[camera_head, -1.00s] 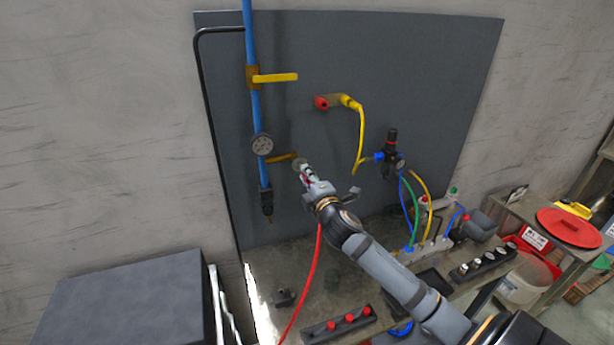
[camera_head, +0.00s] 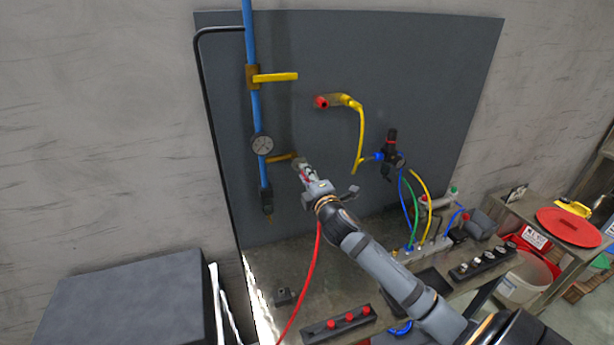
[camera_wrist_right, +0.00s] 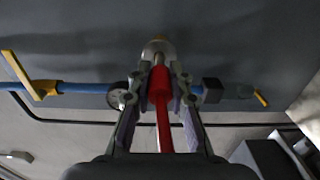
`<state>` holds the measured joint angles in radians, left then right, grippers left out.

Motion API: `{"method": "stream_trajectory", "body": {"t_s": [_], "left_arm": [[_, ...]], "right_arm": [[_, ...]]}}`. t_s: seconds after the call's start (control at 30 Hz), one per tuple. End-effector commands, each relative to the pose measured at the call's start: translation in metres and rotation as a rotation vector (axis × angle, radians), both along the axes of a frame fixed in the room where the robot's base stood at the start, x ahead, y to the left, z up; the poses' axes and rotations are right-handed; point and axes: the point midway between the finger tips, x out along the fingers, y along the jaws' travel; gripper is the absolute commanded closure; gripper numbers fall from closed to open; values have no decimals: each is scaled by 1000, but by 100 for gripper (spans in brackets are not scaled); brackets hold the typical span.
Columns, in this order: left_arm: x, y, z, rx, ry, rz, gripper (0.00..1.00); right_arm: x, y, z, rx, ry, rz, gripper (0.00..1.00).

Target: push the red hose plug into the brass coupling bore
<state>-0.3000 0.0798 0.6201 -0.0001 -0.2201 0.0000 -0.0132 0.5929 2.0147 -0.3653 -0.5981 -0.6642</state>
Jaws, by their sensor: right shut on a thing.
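My right gripper (camera_head: 305,174) is shut on the red hose plug, close in front of the dark panel. In the right wrist view, the red plug (camera_wrist_right: 158,82) sits between the two fingers (camera_wrist_right: 160,76), with its red hose (camera_wrist_right: 164,130) running back. The brass coupling (camera_wrist_right: 157,47) is straight ahead of the plug, at the fingertips. Its bore is hidden, so I cannot tell how far the plug is inside. In the head view, a brass branch (camera_head: 280,158) runs from the blue pipe to this spot. My left gripper is not in view.
A gauge (camera_head: 262,145) and blue pipe (camera_head: 256,110) stand left of the gripper. Above right, a yellow hose (camera_head: 361,130) hangs from a red-ended fitting (camera_head: 322,102). A black regulator (camera_head: 391,150) is to the right. A rack with red knobs (camera_head: 338,326) lies on the bench below.

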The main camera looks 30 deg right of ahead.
Motion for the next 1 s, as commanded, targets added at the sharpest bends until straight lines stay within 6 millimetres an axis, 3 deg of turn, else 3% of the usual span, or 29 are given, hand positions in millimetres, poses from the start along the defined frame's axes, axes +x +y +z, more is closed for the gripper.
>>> {"method": "stream_trajectory", "body": {"t_s": [1.0], "left_arm": [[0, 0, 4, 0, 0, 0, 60]], "right_arm": [[25, -6, 1, 1, -2, 0, 100]]}}
